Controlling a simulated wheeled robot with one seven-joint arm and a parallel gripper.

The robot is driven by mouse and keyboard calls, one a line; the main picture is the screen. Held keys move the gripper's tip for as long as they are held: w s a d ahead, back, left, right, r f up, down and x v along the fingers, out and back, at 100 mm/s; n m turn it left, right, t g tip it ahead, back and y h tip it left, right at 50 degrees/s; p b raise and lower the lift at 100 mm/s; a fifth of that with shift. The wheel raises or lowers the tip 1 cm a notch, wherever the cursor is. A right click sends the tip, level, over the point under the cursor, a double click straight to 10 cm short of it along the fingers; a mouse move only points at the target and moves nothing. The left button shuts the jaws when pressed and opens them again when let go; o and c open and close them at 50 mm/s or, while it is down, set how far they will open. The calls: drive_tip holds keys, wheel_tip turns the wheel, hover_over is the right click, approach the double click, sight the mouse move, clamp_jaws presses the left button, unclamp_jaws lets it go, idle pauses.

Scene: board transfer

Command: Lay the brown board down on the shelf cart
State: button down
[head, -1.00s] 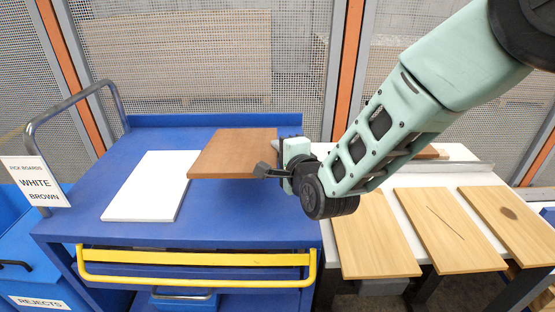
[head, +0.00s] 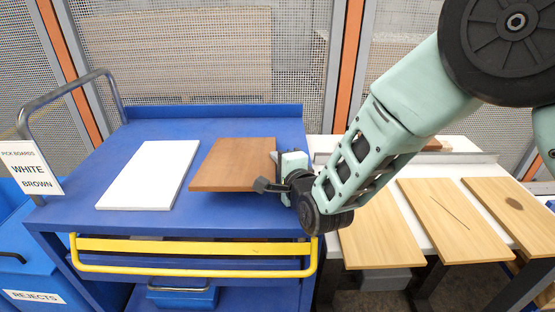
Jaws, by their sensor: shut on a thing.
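The brown board (head: 234,163) is at the blue shelf cart's top (head: 100,219), on its right half beside a white board (head: 150,174). It looks about level and close to the cart top; I cannot tell whether it touches. My gripper (head: 272,174) is shut on the board's right edge. Part of that edge is hidden by the gripper.
A white table (head: 425,255) to the right holds several light wooden boards, one with a dark line (head: 442,215) and one with a dark knot (head: 514,203). The cart has a metal handle (head: 27,118), a yellow bar (head: 190,270) and a "WHITE / BROWN" sign (head: 30,168). A blue rejects bin (head: 30,275) stands at the lower left.

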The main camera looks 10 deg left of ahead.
drive_tip(key=shift+s+f, duration=0.15)
drive_tip(key=shift+f, duration=0.45)
drive_tip(key=c, duration=1.4)
unclamp_jaws()
drive_tip(key=shift+o, duration=0.2)
drive_tip(key=shift+d+f, duration=0.1)
drive_tip(key=shift+f, duration=0.05)
drive_tip(key=shift+s, duration=0.1)
drive_tip(key=shift+g, duration=0.3)
drive_tip(key=shift+r+h+p, duration=0.2)
drive_tip(key=shift+h+p, duration=0.1)
drive_tip(key=shift+p, duration=0.8)
drive_tip(key=shift+r+g+h+p, duration=0.1)
drive_tip(key=shift+g+h+p, duration=0.4)
drive_tip(key=shift+p, duration=0.5)
drive_tip(key=shift+r+g+p, duration=0.2)
drive_tip(key=shift+g+p, duration=0.3)
drive_tip(key=shift+p, duration=0.5)
